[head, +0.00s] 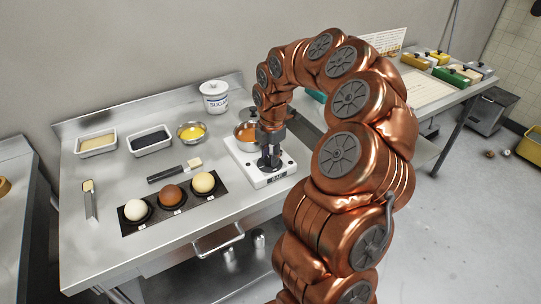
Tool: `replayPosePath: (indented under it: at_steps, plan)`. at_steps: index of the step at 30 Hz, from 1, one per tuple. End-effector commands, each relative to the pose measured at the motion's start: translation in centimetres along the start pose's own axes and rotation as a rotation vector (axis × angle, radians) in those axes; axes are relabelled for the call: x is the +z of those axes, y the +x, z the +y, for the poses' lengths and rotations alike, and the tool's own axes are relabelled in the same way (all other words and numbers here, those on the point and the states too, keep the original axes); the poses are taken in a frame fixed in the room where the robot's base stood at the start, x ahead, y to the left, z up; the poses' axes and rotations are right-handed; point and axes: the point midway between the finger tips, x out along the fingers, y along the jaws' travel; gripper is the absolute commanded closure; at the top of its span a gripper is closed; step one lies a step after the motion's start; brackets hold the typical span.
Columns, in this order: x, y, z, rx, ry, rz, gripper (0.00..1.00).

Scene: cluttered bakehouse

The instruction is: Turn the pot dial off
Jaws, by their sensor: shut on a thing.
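A white hot plate unit (287,172) with a dark label on its front edge stands on the steel counter. A copper-coloured pot (243,133) sits at its back, partly hidden by my arm. My gripper (271,162) points down over the front part of the unit. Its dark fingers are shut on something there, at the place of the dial. The dial itself is hidden behind the fingers, so its setting cannot be told.
A black board (158,222) with white, brown and cream balls lies to the left. A dark-handled brush (170,174) lies behind it. Trays (97,144), a bowl of yellow liquid (191,131) and a sugar jar (215,97) stand at the back. The counter (80,258) is clear at front left.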

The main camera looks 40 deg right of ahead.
Motion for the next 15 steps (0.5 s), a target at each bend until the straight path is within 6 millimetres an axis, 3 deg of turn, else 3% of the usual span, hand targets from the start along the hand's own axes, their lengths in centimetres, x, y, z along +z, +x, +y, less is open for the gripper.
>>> replayPosePath:
  at_steps: [15]
  plan:
    - [0.11, -0.12, 0.08, 0.003, -0.071, 0.000, 1.00]
